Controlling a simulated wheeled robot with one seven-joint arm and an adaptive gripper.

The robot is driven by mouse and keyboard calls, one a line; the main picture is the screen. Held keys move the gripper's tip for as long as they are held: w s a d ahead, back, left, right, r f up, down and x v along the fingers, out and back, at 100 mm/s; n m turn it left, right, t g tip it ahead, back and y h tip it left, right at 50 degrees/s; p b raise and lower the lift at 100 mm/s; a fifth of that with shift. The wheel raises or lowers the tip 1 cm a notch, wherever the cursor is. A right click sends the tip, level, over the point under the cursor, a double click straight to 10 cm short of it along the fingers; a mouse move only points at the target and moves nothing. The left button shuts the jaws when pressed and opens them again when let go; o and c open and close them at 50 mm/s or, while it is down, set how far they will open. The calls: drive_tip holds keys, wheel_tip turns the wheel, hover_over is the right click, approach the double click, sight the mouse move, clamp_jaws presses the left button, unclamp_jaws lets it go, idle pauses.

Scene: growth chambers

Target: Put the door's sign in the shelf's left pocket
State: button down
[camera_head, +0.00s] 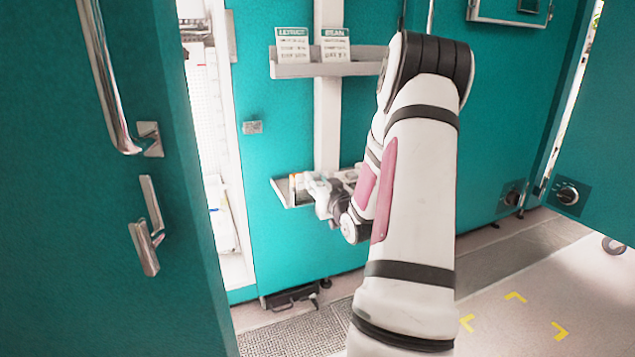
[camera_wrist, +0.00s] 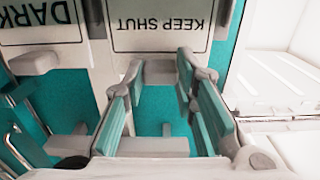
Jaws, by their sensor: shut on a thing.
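In the wrist view, a white sign reading KEEP SHUT (camera_wrist: 160,28) appears upside down at the top. My gripper (camera_wrist: 163,68) is shut on the grey foot of this sign, between its teal-padded fingers. A second white sign reading DARK (camera_wrist: 42,22) stands beside it at the left, with a similar grey foot. In the head view, my gripper (camera_head: 318,188) is at the low grey shelf (camera_head: 293,203) on the teal wall. There my arm hides part of the shelf, and the sign is too small to read. I cannot tell whether the held sign touches a pocket.
A higher grey shelf (camera_head: 325,70) holds a LETTUCE card (camera_head: 292,46) and a BEAN card (camera_head: 335,46). A teal door (camera_head: 105,250) with metal handles stands at the left. A bright white chamber interior (camera_wrist: 280,55) lies beside my gripper.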

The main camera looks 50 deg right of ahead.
drive_tip(key=shift+f+b, duration=0.35)
drive_tip(key=shift+b, duration=0.25)
drive_tip(key=c, duration=1.2)
unclamp_jaws()
drive_tip(key=shift+b+v, duration=0.85)
drive_tip(key=shift+v, duration=2.9)
drive_tip(key=shift+a, duration=0.1)
